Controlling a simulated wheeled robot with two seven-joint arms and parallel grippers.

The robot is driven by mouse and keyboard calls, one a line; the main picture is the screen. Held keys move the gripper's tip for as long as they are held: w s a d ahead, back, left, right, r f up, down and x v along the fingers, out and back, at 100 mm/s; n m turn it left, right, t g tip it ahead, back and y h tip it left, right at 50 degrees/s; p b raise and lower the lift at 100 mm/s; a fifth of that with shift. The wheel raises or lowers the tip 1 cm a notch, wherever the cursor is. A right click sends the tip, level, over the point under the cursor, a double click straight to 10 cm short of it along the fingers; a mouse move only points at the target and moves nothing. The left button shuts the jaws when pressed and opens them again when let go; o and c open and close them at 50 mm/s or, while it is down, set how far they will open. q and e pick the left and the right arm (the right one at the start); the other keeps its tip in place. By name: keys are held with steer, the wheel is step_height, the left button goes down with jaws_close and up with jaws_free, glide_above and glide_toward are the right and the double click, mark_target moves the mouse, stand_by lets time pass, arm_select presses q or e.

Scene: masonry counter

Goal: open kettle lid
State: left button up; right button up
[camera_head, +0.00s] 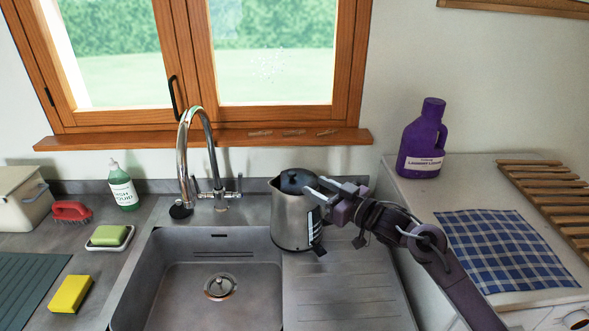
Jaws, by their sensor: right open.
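The kettle (290,224) is a brushed steel jug with a dark handle and a black lid (294,181). It stands upright on the metal drainer, just right of the sink basin. The lid appears to be down on the kettle's top. My right gripper (311,187) comes in from the right, with its fingers at the upper right edge of the kettle, close to the lid. Its jaws are open, and I cannot tell whether a finger touches the kettle. The gripper and arm hide part of the kettle's right side and handle. My left gripper is not in view.
A tall curved tap (186,150) stands behind the sink basin (190,285), left of the kettle. A purple detergent bottle (421,145), a checked cloth (506,249) and a wooden rack (550,200) are on the right. Sponges and a soap bottle (123,186) are on the left.

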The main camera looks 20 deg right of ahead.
mark_target(295, 175)
steer(key=p+x, duration=0.2)
steer(key=x, duration=0.4)
steer(key=shift+a+r, duration=0.1)
steer(key=shift+r, duration=0.1)
steer(key=shift+w+a+f, duration=0.1)
steer(key=shift+w+a, duration=0.1)
steer(key=shift+w, duration=0.25)
steer(key=shift+c, duration=0.3)
jaws_close()
